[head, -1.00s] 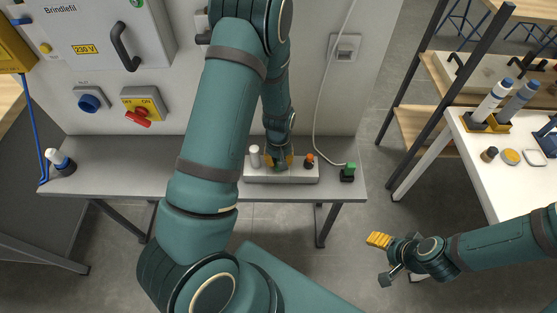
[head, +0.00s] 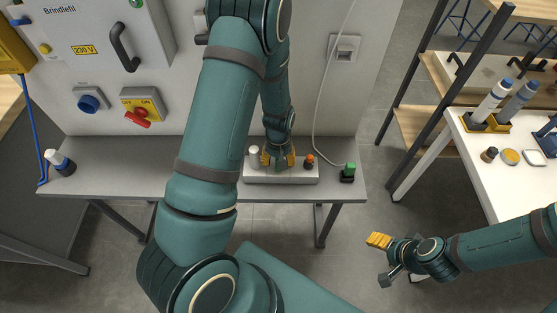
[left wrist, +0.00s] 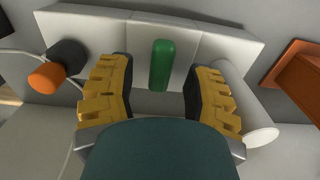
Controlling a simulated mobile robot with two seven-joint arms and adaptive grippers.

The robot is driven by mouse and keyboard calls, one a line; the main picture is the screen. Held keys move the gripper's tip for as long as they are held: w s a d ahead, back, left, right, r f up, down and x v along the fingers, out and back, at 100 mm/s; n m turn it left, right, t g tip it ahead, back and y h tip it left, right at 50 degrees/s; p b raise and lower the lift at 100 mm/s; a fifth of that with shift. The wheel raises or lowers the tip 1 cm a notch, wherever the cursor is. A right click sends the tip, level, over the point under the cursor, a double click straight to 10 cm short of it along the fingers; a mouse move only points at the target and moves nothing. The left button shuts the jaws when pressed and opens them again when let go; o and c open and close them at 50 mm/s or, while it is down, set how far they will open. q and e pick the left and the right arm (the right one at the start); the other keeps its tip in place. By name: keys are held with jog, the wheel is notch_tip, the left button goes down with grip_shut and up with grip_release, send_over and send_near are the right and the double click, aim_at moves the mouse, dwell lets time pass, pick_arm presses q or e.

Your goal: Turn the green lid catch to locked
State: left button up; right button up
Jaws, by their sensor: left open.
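The green lid catch (left wrist: 160,65) is a short green bar on a pale box, standing upright in the left wrist view. My left gripper (left wrist: 158,95) is open, with one yellow-padded finger on each side of the bar and a visible gap to both. In the head view my left gripper (head: 278,158) points down at the white box (head: 282,176) on the grey bench, and it hides the catch there. My right gripper (head: 383,260) is empty, its fingers apart, over the floor at the lower right.
On the box, an orange knob (head: 309,160) and a white peg (head: 254,151) flank my left gripper. A green-topped block (head: 348,172) stands right of the box. The bench between is largely clear.

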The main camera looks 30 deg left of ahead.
pick_arm(q)
notch_tip(320, 180, up, 12)
jog(key=shift+f, duration=0.25)
dwell(0.5)
jog(key=shift+m+h, duration=0.7)
jog(key=shift+m, duration=0.1)
jog(key=s+d+f, duration=0.1)
jog(key=s+f, duration=0.1)
jog(key=f, duration=0.2)
jog(key=s+d+f, duration=0.2)
jog(key=f, duration=0.2)
jog(key=s+d+f, duration=0.2)
jog(key=f, duration=0.2)
jog(key=shift+s+d, duration=0.25)
jog(key=s+d+f+m+h, duration=0.1)
jog(key=s+d+f+h, duration=0.2)
jog(key=s+d+f, duration=0.5)
jog(key=w+d+m+t+b, duration=0.1)
jog(key=w+d+t+b, duration=0.1)
jog(key=w+d+b, duration=0.2)
jog(key=shift+w+r+b, duration=0.25)
jog(key=shift+w+b, duration=0.2)
jog(key=shift+b, duration=0.65)
jog(key=shift+d, duration=0.1)
